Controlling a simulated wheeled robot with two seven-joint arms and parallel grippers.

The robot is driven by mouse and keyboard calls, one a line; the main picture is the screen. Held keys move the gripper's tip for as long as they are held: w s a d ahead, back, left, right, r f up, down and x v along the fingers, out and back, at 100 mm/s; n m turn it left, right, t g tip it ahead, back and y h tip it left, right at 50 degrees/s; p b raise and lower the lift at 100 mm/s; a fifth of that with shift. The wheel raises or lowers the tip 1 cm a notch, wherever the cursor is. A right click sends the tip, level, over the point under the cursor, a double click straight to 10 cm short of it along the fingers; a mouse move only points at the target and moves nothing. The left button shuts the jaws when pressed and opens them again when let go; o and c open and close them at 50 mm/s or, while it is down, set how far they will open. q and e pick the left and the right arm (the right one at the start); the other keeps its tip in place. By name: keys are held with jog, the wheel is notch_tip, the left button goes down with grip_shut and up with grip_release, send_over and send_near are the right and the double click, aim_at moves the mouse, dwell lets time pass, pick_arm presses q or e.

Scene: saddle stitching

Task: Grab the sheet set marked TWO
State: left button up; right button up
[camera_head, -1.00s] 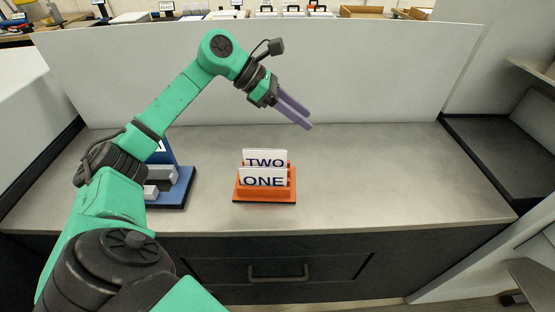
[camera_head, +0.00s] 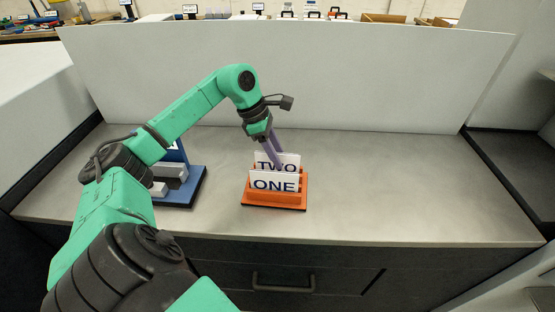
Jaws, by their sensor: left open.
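The sheet set marked TWO (camera_head: 291,160) stands upright in an orange holder (camera_head: 275,206) on the counter, behind the sheet set marked ONE (camera_head: 274,182). My left gripper (camera_head: 276,161) is open and points down at TWO, its purple fingers overlapping the TWO card and partly covering its lettering. I cannot tell whether the fingers touch the card or straddle it. The lower part of TWO is hidden behind ONE. My right gripper is not in view.
A blue device with grey blocks (camera_head: 181,190) stands on the counter left of the holder, under my left arm. A white panel (camera_head: 350,80) rises behind the counter. The counter to the right (camera_head: 410,190) is clear.

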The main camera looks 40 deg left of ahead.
pick_arm(q)
jog(key=shift+w+f, duration=0.1)
jog(key=shift+f, duration=0.15)
jog(key=shift+f+b, duration=0.3)
jog(key=shift+b, duration=0.05)
dwell(0.3)
grip_shut()
